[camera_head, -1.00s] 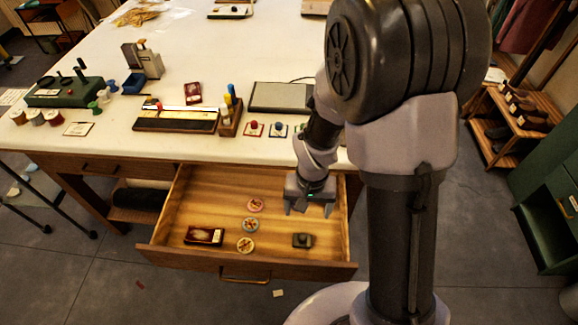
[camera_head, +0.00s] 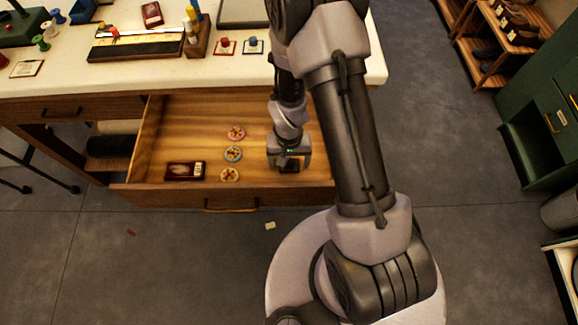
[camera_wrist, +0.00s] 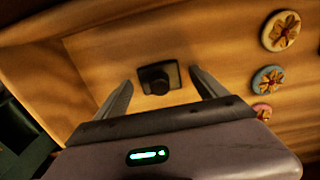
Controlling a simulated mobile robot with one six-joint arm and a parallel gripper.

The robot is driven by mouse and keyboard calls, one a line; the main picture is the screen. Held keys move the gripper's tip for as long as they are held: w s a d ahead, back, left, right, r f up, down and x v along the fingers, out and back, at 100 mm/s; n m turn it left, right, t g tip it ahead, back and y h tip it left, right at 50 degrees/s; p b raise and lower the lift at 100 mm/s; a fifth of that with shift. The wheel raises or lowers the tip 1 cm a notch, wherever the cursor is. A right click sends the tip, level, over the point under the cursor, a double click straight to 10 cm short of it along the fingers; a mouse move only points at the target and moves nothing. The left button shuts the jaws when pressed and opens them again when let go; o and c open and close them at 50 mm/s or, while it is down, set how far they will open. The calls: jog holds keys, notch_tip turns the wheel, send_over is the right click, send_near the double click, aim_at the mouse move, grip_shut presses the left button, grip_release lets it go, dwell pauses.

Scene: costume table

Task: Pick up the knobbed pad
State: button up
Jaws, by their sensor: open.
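The knobbed pad (camera_wrist: 172,74), a small dark square with a black knob, lies flat on the floor of the open drawer (camera_head: 180,115). In the wrist view it sits ahead of and between the two fingers of my gripper (camera_wrist: 161,80). The fingers are spread apart with nothing held. In the head view my gripper (camera_head: 290,165) points down into the right part of the drawer, over the pad, and largely hides it. I cannot tell the exact height of the fingertips above the drawer floor.
Three round flower-decorated discs, pink (camera_head: 236,133), blue (camera_head: 233,154) and cream (camera_head: 230,174), lie left of my gripper. A dark red box (camera_head: 185,170) lies farther left. The drawer's front wall (camera_head: 150,195) is close. Small red-knobbed (camera_head: 225,47) and blue-knobbed (camera_head: 254,46) squares sit on the tabletop.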

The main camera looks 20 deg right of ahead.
jog(key=shift+r, duration=0.2)
jog(key=shift+c, duration=1.1)
jog(key=c, duration=1.3)
jog(key=shift+o, duration=0.2)
jog(key=shift+r, duration=0.2)
notch_tip(320, 180, up, 3)
jog(key=shift+r+p, duration=0.2)
jog(key=shift+p, duration=0.95)
jog(key=w+a+p, duration=0.1)
jog(key=a, duration=0.4)
jog(key=w+a, duration=0.1)
jog(key=a, duration=0.4)
jog(key=w+a+r+p, duration=0.1)
jog(key=w+a, duration=0.1)
jog(key=a, duration=0.3)
jog(key=shift+a+r+p, duration=0.1)
jog(key=shift+a+p, duration=0.15)
jog(key=shift+p, duration=0.05)
